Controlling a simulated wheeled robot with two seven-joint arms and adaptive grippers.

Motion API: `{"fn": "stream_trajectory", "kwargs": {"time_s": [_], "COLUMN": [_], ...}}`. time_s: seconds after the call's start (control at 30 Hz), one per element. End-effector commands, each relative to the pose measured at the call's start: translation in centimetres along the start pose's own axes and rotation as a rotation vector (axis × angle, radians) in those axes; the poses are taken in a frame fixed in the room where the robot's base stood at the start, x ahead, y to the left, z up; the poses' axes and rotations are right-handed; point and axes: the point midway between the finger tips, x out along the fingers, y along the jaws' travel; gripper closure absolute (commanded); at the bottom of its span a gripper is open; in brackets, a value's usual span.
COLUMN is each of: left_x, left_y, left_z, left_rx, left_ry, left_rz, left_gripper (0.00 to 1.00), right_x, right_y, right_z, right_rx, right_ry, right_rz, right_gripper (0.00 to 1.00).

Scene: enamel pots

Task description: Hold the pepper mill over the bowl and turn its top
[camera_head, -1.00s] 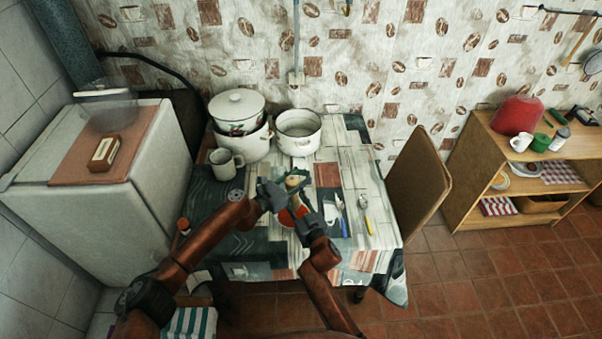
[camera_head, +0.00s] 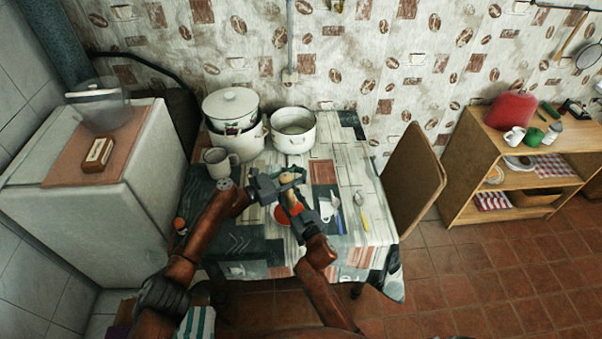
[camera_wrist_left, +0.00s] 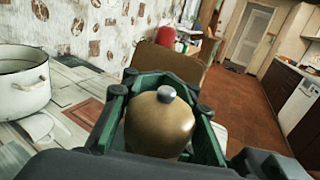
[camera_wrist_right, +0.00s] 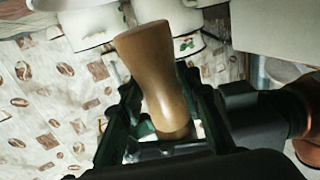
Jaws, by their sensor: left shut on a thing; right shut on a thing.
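The pepper mill (camera_head: 293,199) is light brown wood and is held above the table in the head view. My left gripper (camera_head: 287,181) is shut on its upper part. In the left wrist view the mill's rounded top (camera_wrist_left: 158,125) with a grey metal knob sits between the green-edged fingers. My right gripper (camera_head: 297,207) is shut on the mill's body. In the right wrist view the waisted wooden body (camera_wrist_right: 158,75) shows between the fingers. An orange-red bowl (camera_head: 281,214) lies below the grippers, partly hidden by them. I cannot tell exactly how the mill lines up over it.
A yellow-handled utensil (camera_head: 364,220) lies at right. A chair (camera_head: 415,178) stands at the table's right side.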

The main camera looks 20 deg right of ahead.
Motion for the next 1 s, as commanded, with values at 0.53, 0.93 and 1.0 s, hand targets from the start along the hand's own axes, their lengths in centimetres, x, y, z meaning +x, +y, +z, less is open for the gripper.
{"fn": "stream_trajectory", "kwargs": {"time_s": [0.53,0.93,1.0], "left_x": [-0.48,-0.33,-0.27], "left_y": [0.81,0.59,0.49], "left_z": [0.22,0.22,0.19], "left_rx": [0.004,0.003,0.002], "left_ry": [0.000,-0.001,-0.001], "left_rz": [0.015,0.011,0.009], "left_gripper": [1.00,0.63,0.59], "right_x": [-0.23,-0.18,-0.14], "right_y": [0.83,0.60,0.50], "right_z": [0.72,0.55,0.44], "right_rx": [0.003,0.003,0.002], "right_ry": [-0.014,-0.011,-0.009], "right_rz": [0.014,0.010,0.008], "right_gripper": [0.98,1.00,1.00]}}
